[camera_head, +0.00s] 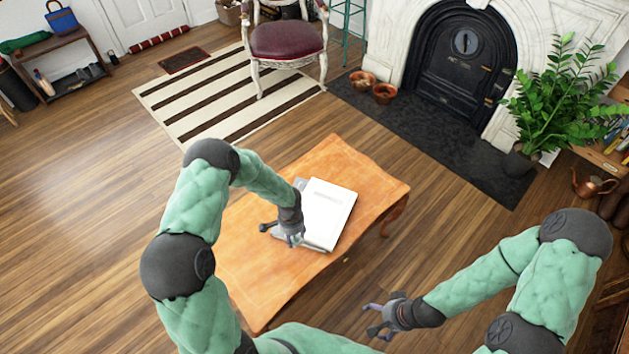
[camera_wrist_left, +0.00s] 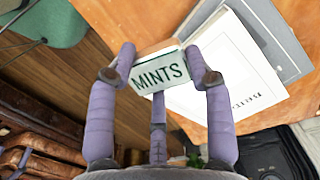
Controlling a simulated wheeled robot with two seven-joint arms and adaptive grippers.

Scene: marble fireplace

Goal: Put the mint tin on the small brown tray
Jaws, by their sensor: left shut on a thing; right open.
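The mint tin (camera_wrist_left: 161,73) is a small pale tin with dark green "MINTS" lettering. In the left wrist view it sits between the fingertips of my left gripper (camera_wrist_left: 161,54), which is shut on it. In the head view my left gripper (camera_head: 282,236) is over the wooden table (camera_head: 258,262), beside the white book (camera_head: 328,212); the tin cannot be made out there. My right gripper (camera_head: 376,318) is open and empty, off the table's right front side. I cannot make out the small brown tray in either view.
The white book lies on a grey one on the table. The table's near left part looks clear. A red-seated chair (camera_head: 287,41) stands on a striped rug (camera_head: 190,107) behind. A leafy plant (camera_head: 560,100) and the fireplace (camera_head: 460,50) are at the back right.

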